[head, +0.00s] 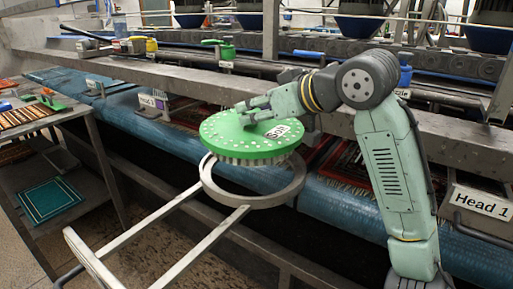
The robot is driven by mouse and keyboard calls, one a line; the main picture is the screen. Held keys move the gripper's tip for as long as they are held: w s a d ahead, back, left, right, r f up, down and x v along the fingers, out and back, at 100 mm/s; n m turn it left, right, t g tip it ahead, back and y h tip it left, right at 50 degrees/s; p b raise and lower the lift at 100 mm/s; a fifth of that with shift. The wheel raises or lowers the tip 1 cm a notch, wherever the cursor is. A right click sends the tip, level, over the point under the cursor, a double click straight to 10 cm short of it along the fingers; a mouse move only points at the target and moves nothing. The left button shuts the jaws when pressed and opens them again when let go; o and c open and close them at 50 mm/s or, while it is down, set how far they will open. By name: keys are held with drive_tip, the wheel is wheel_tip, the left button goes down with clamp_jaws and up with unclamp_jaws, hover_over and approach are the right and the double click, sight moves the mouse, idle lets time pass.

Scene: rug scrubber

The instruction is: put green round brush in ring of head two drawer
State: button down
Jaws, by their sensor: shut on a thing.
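The green round brush (232,137) is a flat green disc with small holes, a white label and pale bristles beneath. My gripper (254,116) is shut on it from above, near its top middle; the fingertips are partly hidden. The brush is roughly level. The metal ring (283,191) of the pulled-out drawer is just below and slightly right of the brush. The brush overlaps the ring's back left part in this view; I cannot tell whether they touch. Two rails run from the ring toward the front left.
A metal table (78,112) with brushes stands at the left, with a green-edged tray (48,199) on its lower shelf. A blue roller (330,203) and grey beams lie behind the ring. A sign reading "Head 1" (481,202) is at right. The floor under the rails looks clear.

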sight(291, 145)
drive_tip(key=shift+f+p, duration=0.4)
drive_tip(key=shift+f, duration=3.95)
drive_tip(key=shift+f, duration=0.1)
drive_tip(key=c, duration=1.1)
unclamp_jaws()
drive_tip(key=shift+s+d, duration=0.2)
drive_tip(key=shift+d, duration=0.05)
drive_tip(key=b+v, duration=0.2)
drive_tip(key=v, duration=0.9)
drive_tip(key=shift+s+r+b, duration=0.2)
drive_tip(key=shift+r+b, duration=0.1)
